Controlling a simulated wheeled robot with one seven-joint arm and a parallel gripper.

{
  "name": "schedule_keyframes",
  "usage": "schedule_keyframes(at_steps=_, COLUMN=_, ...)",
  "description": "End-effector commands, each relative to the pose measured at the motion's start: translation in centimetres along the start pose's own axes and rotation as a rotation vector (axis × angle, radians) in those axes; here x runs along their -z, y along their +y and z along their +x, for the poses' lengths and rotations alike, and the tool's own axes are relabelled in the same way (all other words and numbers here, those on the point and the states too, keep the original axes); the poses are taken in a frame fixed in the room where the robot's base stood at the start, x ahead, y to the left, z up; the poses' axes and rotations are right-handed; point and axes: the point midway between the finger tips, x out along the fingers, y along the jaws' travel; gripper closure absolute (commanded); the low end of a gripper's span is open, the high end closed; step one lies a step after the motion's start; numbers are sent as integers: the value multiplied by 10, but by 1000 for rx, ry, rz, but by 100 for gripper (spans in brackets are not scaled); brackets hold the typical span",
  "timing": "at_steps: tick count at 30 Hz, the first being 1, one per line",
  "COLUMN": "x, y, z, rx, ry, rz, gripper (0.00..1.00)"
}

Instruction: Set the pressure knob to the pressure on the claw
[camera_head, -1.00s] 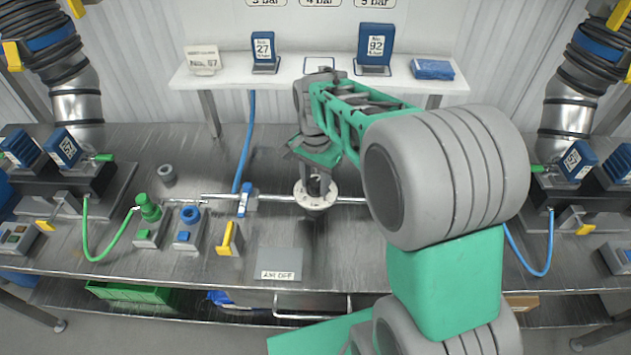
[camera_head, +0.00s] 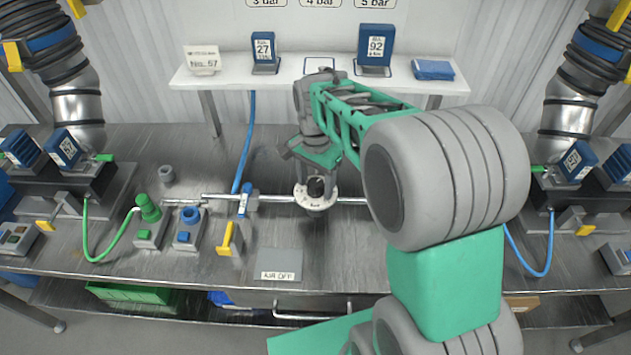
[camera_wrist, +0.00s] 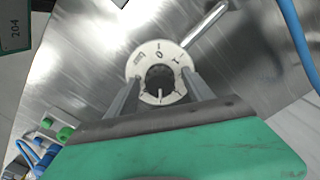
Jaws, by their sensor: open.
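The pressure knob is a dark round piece (camera_wrist: 160,78) in the middle of a white dial ring (camera_wrist: 144,56) with black marks. The ring also shows on the bench in the head view (camera_head: 316,205). My gripper (camera_wrist: 161,90) is open, its two grey fingers apart on either side of the knob; I cannot tell whether they touch it. In the head view my gripper (camera_head: 316,180) is just above and behind the dial. A white line shows on the dial's near side in the wrist view. No part is clearly recognisable as the claw.
A shelf (camera_head: 195,79) behind holds blue blocks marked 27 (camera_head: 263,48) and 92 (camera_head: 376,45), a plate reading No. 57 (camera_head: 202,60) and a flat blue packet (camera_head: 433,69). Bar labels hang above. An AIR OFF plate (camera_head: 279,262) and a green knob (camera_head: 149,207) stand near the dial.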

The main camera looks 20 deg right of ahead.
Motion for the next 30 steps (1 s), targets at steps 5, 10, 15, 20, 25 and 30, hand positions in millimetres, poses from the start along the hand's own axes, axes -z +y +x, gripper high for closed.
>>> schedule_keyframes(at_steps=5, x=0, y=0, z=-4, rx=2, ry=1, rz=0, gripper=40)
schedule_keyframes(at_steps=10, x=1, y=-1, z=-34, rx=4, ry=4, rz=0, gripper=40)
schedule_keyframes(at_steps=15, x=0, y=-1, z=-66, rx=2, ry=2, rz=0, gripper=40)
schedule_keyframes(at_steps=20, x=0, y=0, z=-78, rx=0, ry=0, rz=0, gripper=40)
schedule_keyframes(at_steps=25, x=0, y=0, z=-78, rx=0, ry=0, rz=0, gripper=40)
schedule_keyframes(at_steps=30, x=0, y=0, z=-78, rx=0, ry=0, rz=0, gripper=40)
